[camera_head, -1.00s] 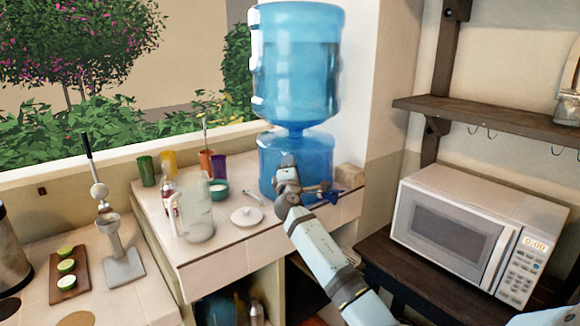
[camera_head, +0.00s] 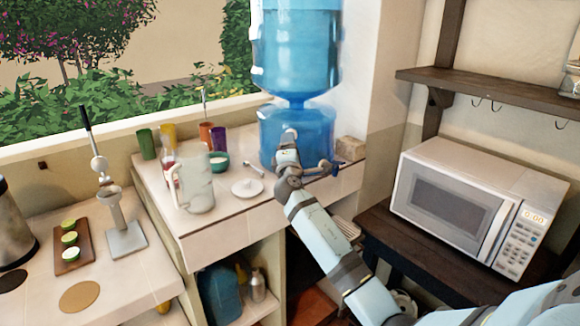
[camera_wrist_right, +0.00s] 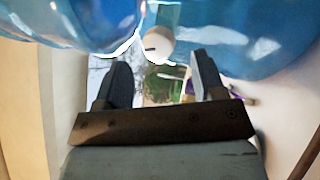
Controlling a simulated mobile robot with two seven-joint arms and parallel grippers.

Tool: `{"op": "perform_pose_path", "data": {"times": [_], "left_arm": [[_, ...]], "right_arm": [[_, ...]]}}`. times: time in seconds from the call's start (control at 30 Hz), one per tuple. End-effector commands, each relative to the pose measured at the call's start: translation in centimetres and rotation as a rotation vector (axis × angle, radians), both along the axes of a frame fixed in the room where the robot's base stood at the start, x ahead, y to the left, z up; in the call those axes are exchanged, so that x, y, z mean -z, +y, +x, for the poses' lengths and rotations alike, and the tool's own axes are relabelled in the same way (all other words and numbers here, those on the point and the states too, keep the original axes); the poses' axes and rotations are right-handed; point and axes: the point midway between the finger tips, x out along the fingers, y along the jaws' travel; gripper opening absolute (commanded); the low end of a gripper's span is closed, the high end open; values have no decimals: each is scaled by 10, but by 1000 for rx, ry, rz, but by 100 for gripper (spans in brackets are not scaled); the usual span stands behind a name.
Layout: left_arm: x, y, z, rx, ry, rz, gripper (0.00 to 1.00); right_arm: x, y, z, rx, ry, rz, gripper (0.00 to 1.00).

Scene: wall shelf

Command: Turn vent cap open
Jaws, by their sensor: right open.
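The blue water dispenser (camera_head: 320,133) stands at the window end of the counter, with a large bottle (camera_head: 297,45) above a lower tank. A small pale round thing (camera_wrist_right: 158,42) shows between two blue bodies in the right wrist view. It may be the vent cap, but I cannot be sure. My right gripper (camera_head: 288,140) is in front of the lower tank, hiding part of it. In the right wrist view my right gripper (camera_wrist_right: 162,75) has its fingers apart, with the pale round thing beyond and between them. Nothing is held. My left gripper is out of view.
A clear pitcher (camera_head: 195,188), a white lid (camera_head: 247,188) and colored cups stand on the counter left of my right arm. A spigot (camera_head: 325,168) is just right of the gripper. A microwave (camera_head: 470,210) stands at right below a wooden shelf (camera_head: 490,98).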

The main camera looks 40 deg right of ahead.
Motion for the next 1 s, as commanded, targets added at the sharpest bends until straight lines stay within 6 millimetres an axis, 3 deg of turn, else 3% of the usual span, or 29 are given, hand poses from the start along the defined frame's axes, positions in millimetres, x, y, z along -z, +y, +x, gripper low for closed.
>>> {"op": "perform_pose_path", "data": {"times": [0.2, 0.4, 0.6, 1.0], "left_arm": [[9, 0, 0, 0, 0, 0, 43], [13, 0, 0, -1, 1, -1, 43], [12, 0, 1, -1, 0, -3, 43], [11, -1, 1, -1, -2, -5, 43]], "right_arm": [[17, 32, -39, -2, 1, 0, 63], [24, 51, -63, -1, 0, 0, 63], [26, 58, -72, 1, 0, -1, 63], [26, 59, -72, 1, 0, -1, 63]]}}
